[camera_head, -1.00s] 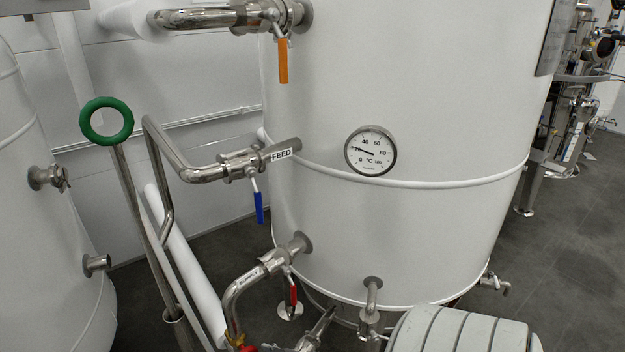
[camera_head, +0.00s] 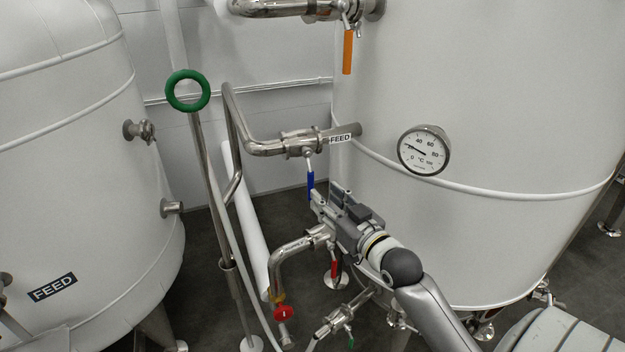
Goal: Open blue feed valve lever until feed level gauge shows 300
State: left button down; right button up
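The blue feed valve lever (camera_head: 310,184) hangs straight down from a steel valve (camera_head: 302,143) on the pipe marked FEED (camera_head: 340,138), which enters the white tank (camera_head: 480,100). My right gripper (camera_head: 316,200) comes in from the lower right. Its finger end is at the lower end of the blue lever and overlaps it in the picture. I cannot tell whether it touches the lever or how far the fingers are open. My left gripper is not in view. A round dial marked °C (camera_head: 424,150) is on the tank. I see no gauge marked as feed level.
An orange lever (camera_head: 347,52) hangs above. A green handwheel (camera_head: 188,90) on a long stem stands left. Another white tank (camera_head: 70,180) is at far left.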

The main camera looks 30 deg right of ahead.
aim_at(313, 184)
jog(key=w, duration=0.2)
jog(key=w+p, duration=0.1)
jog(key=w, duration=0.4)
jog(key=shift+w+d+p, duration=0.25)
jog(key=shift+w+p, duration=0.1)
grip_shut()
